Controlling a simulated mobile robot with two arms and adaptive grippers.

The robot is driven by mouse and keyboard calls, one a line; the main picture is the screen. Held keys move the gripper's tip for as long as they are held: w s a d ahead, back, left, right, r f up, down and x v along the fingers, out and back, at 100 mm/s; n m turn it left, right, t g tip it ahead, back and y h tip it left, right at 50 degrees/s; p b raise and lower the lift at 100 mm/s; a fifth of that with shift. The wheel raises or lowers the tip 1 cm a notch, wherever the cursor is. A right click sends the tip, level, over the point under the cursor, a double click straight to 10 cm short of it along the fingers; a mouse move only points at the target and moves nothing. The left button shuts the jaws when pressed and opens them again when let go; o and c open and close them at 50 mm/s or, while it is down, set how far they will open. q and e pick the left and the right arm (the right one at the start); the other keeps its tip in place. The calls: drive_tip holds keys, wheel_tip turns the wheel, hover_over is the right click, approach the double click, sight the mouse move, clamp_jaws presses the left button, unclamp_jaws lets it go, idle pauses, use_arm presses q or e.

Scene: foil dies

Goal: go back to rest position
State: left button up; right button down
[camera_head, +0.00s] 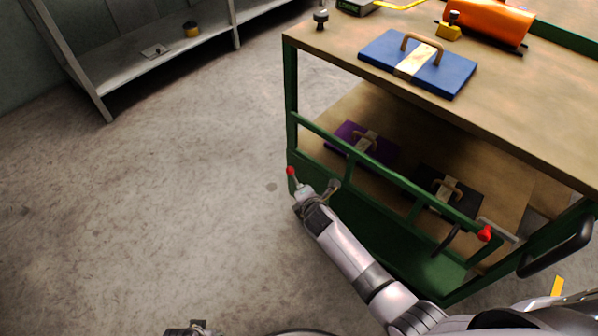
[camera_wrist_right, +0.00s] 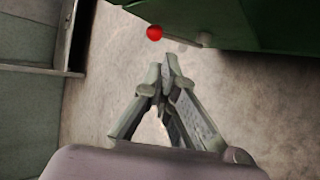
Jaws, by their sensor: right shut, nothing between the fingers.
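My right arm reaches up and left from the bottom right in the head view. Its gripper (camera_head: 302,193) is low beside the front left corner of the green cart (camera_head: 291,85), close to a red-knobbed lever (camera_head: 291,171). In the right wrist view the fingers (camera_wrist_right: 167,70) meet at their tips and hold nothing. The red knob there (camera_wrist_right: 155,32) is just beyond the fingertips; I see no contact. A small mechanical part (camera_head: 192,328), likely my left gripper, is cut off by the bottom edge of the head view; its fingers cannot be made out.
A blue die (camera_head: 380,52) with a handle lies on the cart top near an orange cylinder (camera_head: 490,20). A purple die (camera_head: 347,133) and a black die (camera_head: 462,201) lie on the lower shelf. A grey rack (camera_head: 120,75) stands back left. Floor left is clear.

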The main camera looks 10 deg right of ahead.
drive_tip(key=s+d+f+m+g+h, duration=0.1)
drive_tip(key=s+d+f+m+g, duration=0.15)
drive_tip(key=s+f+m, duration=0.4)
drive_tip(key=s+d+f+m+g, duration=0.2)
drive_tip(key=s+d+m, duration=0.15)
drive_tip(key=s, duration=0.55)
use_arm(q)
drive_tip(key=s+a+f+g+p, duration=0.1)
drive_tip(key=s+a+p, duration=0.2)
drive_tip(key=s+p, duration=1.3)
drive_tip(key=shift+s+f+p, duration=0.3)
drive_tip(key=shift+s+f, duration=0.1)
drive_tip(key=shift+s, duration=0.45)
use_arm(e)
drive_tip(key=s+d+f+m+g, duration=0.1)
drive_tip(key=s+d+m, duration=0.1)
drive_tip(key=s, duration=1)
drive_tip(key=s+d+f+m+g, duration=0.2)
drive_tip(key=s+m, duration=0.3)
drive_tip(key=s, duration=0.6)
drive_tip(key=s+d+f+m+g, duration=0.1)
drive_tip(key=s+f+m+g, duration=0.1)
drive_tip(key=s, duration=1)
drive_tip(key=shift+s+d+m, duration=0.35)
drive_tip(key=shift+d+m, duration=0.05)
drive_tip(key=shift+m, duration=0.4)
